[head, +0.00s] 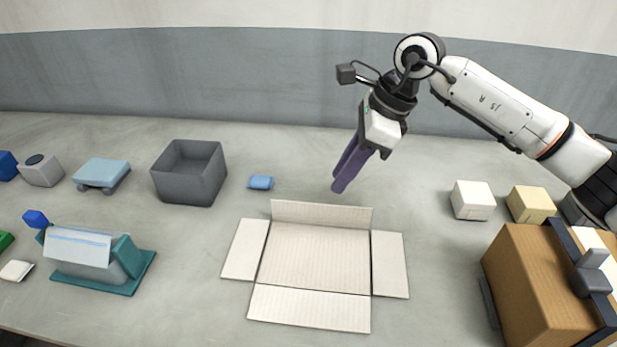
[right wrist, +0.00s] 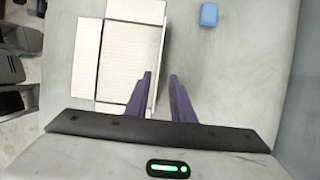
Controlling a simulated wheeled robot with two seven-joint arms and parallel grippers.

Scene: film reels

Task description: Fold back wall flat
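A flat cardboard carton (head: 315,258) lies opened out on the table in the head view. Its left, right and front panels lie about flat. Its back wall (head: 322,214) stands up, tilted, along the far edge. The carton also shows in the right wrist view (right wrist: 116,60). My right gripper (head: 337,188) is above the table, behind and above the right part of the back wall, apart from it. Its two purple fingers point down. My left gripper is not in view.
A small blue block (head: 261,183) and a grey open bin (head: 188,172) stand behind and left of the carton. A teal stand (head: 100,270) is at left. White (head: 472,200) and yellow (head: 531,204) blocks and a brown box (head: 535,290) are at right. Table between is clear.

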